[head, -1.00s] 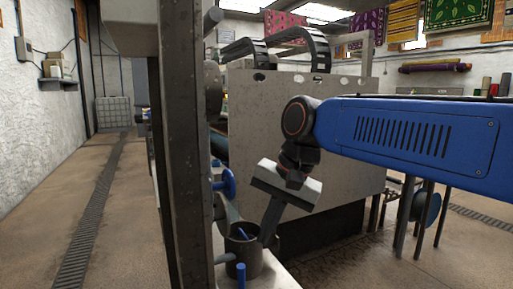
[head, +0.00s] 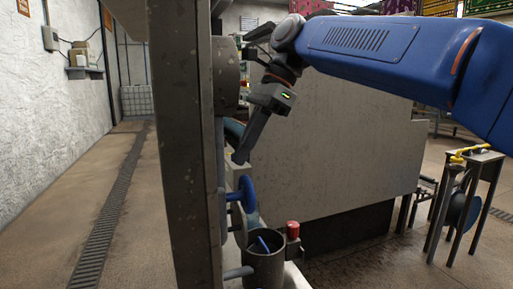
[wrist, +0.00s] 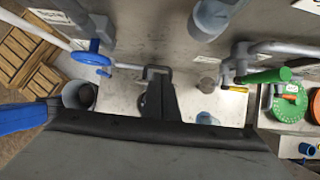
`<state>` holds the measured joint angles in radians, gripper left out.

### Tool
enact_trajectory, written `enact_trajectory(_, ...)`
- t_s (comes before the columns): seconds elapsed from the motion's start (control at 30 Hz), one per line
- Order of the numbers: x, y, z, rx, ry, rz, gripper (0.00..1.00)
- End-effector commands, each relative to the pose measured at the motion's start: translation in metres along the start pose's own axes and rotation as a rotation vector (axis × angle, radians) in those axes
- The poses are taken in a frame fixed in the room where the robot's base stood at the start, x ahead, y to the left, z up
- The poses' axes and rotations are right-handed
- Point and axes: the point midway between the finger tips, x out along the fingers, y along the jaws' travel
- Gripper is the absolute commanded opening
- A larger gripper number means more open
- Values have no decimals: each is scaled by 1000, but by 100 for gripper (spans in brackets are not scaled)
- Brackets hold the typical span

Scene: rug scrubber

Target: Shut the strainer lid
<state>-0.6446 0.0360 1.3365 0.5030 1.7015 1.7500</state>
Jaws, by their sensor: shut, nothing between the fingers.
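I cannot pick out the strainer lid for certain. An open grey cylindrical pot (head: 265,266) stands low beside the post in the head view, with a small blue bar (head: 262,244) at its mouth. In the wrist view, a grey open pot (wrist: 73,101) with a dark inside is at the left, partly cut off by my gripper's body. My gripper (head: 240,158) is shut and empty, pointing down, above and left of the pot's mouth and just above the blue handwheel (head: 248,195). In the wrist view my gripper's fingers (wrist: 160,82) are over the pale bench.
A thick grey post (head: 185,140) stands close left of my gripper. A large grey panel (head: 340,150) is behind it. A red-capped part (head: 292,230) stands beside the pot. In the wrist view, a green perforated disc (wrist: 290,101) and yellow handle (wrist: 235,89) are at the right.

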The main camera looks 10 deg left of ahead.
Motion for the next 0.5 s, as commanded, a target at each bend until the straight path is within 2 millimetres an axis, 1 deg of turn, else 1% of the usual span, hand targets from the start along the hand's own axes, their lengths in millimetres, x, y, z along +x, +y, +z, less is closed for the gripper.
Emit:
enact_trajectory(0.17,14,1,-2,0,0,1,0)
enact_trajectory(0.5,55,1,-4,0,0,0,0)
